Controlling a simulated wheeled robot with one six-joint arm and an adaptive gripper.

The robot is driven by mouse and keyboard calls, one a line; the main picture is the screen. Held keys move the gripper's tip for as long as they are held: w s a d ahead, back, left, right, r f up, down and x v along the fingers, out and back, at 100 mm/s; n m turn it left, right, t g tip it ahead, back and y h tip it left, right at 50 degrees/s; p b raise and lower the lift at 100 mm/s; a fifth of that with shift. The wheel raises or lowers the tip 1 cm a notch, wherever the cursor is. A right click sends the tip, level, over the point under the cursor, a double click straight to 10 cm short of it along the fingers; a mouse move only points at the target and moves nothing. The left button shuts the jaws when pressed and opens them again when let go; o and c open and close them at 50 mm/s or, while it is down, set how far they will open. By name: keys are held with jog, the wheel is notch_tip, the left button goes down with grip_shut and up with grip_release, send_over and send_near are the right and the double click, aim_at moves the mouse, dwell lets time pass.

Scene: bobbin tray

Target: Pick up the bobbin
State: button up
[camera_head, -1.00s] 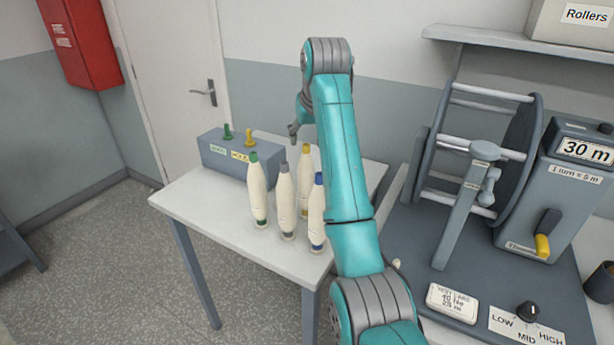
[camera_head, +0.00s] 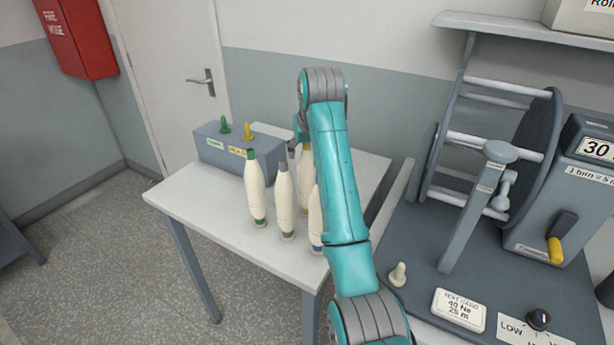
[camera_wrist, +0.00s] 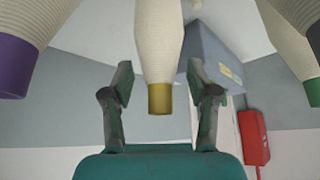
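Several cream bobbins stand on a small white table (camera_head: 205,208): a green-topped one (camera_head: 256,190), a grey-topped one (camera_head: 284,200), a yellow-topped one (camera_head: 304,175) behind, and a blue-topped one (camera_head: 315,220) partly behind my arm. My gripper (camera_head: 297,138) is at the far side, mostly hidden by my arm. In the wrist view, which looks upside down, my gripper (camera_wrist: 160,90) is open, its fingers on either side of the yellow-topped bobbin (camera_wrist: 159,45). No clear contact shows. A purple-ended bobbin (camera_wrist: 20,50) is at left and a green-ended one (camera_wrist: 290,35) at right.
A grey box with green and yellow pegs (camera_head: 235,150) stands at the table's back left. A reel machine (camera_head: 500,150) and a card (camera_head: 459,310) are on the bench at right. Bobbins stand close together; the table's left front is clear.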

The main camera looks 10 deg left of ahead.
grip_shut()
